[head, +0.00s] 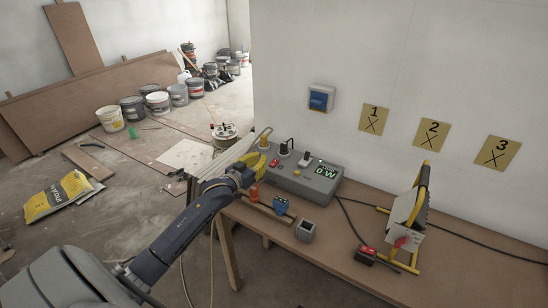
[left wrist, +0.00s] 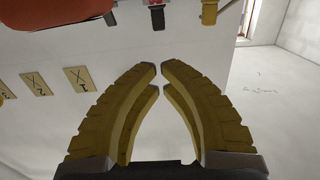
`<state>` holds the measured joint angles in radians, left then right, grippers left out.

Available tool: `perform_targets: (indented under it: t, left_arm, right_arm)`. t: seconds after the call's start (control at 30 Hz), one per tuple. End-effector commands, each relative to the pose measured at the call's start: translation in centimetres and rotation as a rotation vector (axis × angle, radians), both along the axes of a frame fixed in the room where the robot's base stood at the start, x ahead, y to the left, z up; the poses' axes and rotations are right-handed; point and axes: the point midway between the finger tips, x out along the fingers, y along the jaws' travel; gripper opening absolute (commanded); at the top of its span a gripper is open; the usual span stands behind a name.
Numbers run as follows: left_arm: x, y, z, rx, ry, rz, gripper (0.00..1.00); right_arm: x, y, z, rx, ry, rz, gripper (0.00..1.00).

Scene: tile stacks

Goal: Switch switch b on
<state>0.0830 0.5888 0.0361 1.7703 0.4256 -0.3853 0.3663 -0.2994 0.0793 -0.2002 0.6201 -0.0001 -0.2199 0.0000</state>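A grey control box (head: 318,184) with a green "0 W" display (head: 326,172) stands on the bench by the wall. A yellow plug (head: 265,138), a black plug (head: 284,147) and a white one (head: 304,160) stand along its top. A small red part (head: 274,163) shows in front of them. I cannot read which switch is b. My left gripper (head: 260,160) is over the box's left end, partly covering it. In the left wrist view its yellow fingertips (left wrist: 160,68) nearly meet, with nothing between them. My right gripper is not in view.
Red, blue (head: 280,206) and grey (head: 306,231) pieces sit along the bench's front left. A yellow-framed work lamp (head: 408,222) stands right, with a red-and-black block (head: 366,255) and cables near it. A blue wall box (head: 321,98) and numbered cards (head: 374,119) hang behind.

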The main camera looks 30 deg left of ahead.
Motion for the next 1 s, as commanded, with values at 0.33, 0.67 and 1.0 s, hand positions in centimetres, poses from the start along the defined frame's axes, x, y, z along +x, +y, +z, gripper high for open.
perform_targets:
  t: [0.33, 0.67, 1.0]
  left_arm:
    - [5.2, 0.1, -0.2, -0.001, 0.0, 0.001, 0.0]
    - [9.0, 0.1, -1.5, -0.001, 0.004, 0.001, 0.0]
    - [9.5, 0.1, -4.1, 0.0, 0.001, 0.0, 0.0]
  right_arm:
    - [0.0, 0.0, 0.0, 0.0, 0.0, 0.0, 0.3]
    - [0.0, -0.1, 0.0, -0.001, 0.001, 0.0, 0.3]
    - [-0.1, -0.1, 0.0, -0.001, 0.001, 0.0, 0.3]
